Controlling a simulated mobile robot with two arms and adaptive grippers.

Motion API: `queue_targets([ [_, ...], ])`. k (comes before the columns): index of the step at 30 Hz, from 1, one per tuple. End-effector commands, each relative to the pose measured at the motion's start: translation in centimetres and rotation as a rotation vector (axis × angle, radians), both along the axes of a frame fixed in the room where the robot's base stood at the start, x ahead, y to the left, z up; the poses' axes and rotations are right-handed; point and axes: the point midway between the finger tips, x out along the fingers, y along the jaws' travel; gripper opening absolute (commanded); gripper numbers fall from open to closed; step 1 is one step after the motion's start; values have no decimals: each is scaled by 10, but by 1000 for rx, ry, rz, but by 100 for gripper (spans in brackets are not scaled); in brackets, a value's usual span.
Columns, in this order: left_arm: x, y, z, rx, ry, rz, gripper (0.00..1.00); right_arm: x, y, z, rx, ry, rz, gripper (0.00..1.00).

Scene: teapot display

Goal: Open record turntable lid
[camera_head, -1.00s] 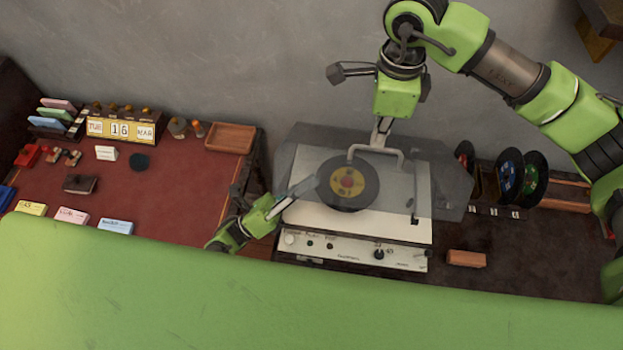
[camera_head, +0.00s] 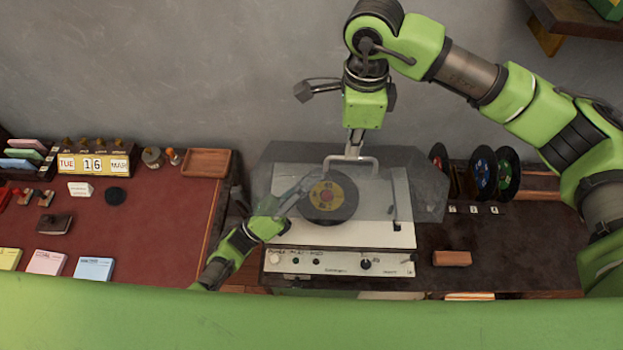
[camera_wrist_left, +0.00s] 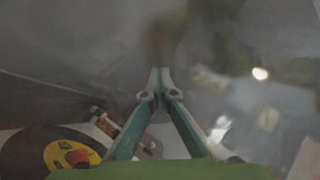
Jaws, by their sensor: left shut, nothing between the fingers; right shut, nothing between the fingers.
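The record turntable (camera_head: 340,264) has a pale deck with a black record (camera_head: 327,212) on it, its label yellow and red. Its smoky transparent lid (camera_head: 424,180) appears raised off the deck; its exact angle is hard to tell. A light handle (camera_head: 374,165) shows on the lid. My right gripper (camera_head: 353,153) is shut and empty close to this handle; contact is unclear. My left gripper (camera_head: 304,187) is shut and empty at the lid's left part, beside the record. In the left wrist view its fingertips (camera_wrist_left: 160,75) meet before a hazy grey surface, with the record (camera_wrist_left: 35,152) lower left.
A red-topped desk (camera_head: 150,225) with a calendar (camera_head: 92,163), cards and a wooden tray (camera_head: 206,163) stands left. Several upright records (camera_head: 483,174) and a brown block (camera_head: 452,258) are right of the turntable. A grey wall is behind. A shelf (camera_head: 575,22) hangs upper right.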

Motion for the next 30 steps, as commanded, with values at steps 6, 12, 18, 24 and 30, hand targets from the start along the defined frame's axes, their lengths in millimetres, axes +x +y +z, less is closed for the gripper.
queue_targets([
  [6, 5, 0, 12, -6, -11, 2, 0, -1, 0, -1, 0, 3, 1, 0],
  [12, 6, 0, 14, -12, -16, 3, 0, -2, 0, -2, -2, 7, 3, 22],
  [18, 6, 0, 13, -10, -14, 2, 0, -2, 0, -2, -2, 5, 2, 23],
  [24, 5, 0, 10, -6, -8, 1, 0, 0, 0, 1, 0, 2, 1, 23],
  [30, 4, 0, 9, -3, -6, 1, 0, 1, 0, 26, 1, -2, 0, 23],
])
